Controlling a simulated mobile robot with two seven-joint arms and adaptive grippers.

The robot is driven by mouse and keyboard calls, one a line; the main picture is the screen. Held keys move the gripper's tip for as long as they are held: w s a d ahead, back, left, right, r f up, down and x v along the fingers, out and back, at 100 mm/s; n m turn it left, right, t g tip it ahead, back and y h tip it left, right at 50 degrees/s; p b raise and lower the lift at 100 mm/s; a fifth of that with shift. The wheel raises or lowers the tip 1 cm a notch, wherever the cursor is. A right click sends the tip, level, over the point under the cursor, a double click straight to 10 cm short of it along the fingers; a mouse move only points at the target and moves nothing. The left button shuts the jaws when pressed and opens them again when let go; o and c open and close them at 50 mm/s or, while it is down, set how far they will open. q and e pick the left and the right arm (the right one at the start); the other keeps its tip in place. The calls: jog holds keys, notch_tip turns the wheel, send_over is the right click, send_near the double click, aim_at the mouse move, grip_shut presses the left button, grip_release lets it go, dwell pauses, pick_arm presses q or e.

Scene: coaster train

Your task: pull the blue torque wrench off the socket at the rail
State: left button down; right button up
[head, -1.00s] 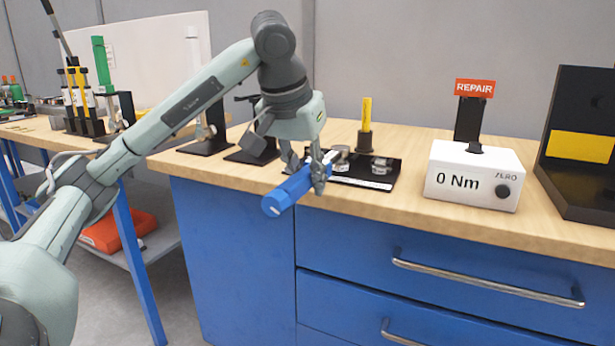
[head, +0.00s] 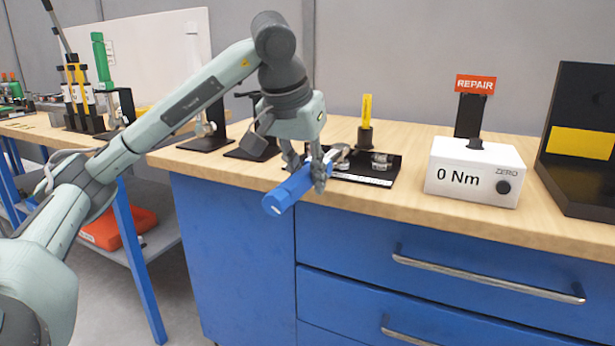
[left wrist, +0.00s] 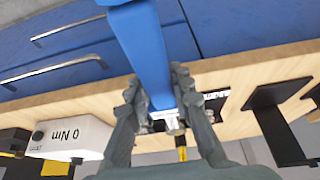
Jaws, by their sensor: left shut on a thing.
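The blue torque wrench (head: 288,192) is held in my left gripper (head: 308,172) over the front edge of the workbench. Its thick blue handle points toward the camera and slants down to the left. In the left wrist view the wrench (left wrist: 145,50) lies between the two fingers of the gripper (left wrist: 163,95), which are shut on it. A round metal head (head: 340,152) shows behind the fingers, close to the black tray (head: 358,178) with metal sockets (head: 381,160). The fingers partly hide the far end, so I cannot tell whether it still touches a socket. My right gripper is not in view.
A white box reading 0 Nm (head: 473,172) stands right of the tray, with a red REPAIR sign (head: 476,84) behind it. A yellow tool (head: 366,112) stands upright behind the tray. Black stands (head: 206,142) are at the left. Blue drawers (head: 440,255) lie below the edge.

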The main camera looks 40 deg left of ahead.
pick_arm(q)
jog(key=shift+w+a+r+p, duration=0.15)
jog(key=shift+w+p, duration=0.15)
jog(key=shift+w, duration=0.4)
jog(key=shift+w+a+f+p, duration=0.1)
jog(key=shift+w+a+p, duration=0.2)
jog(key=shift+w, duration=0.45)
jog(key=shift+w+a+r+p, duration=0.1)
jog(key=shift+w+p, duration=0.25)
jog(key=shift+w, duration=0.35)
dwell(0.5)
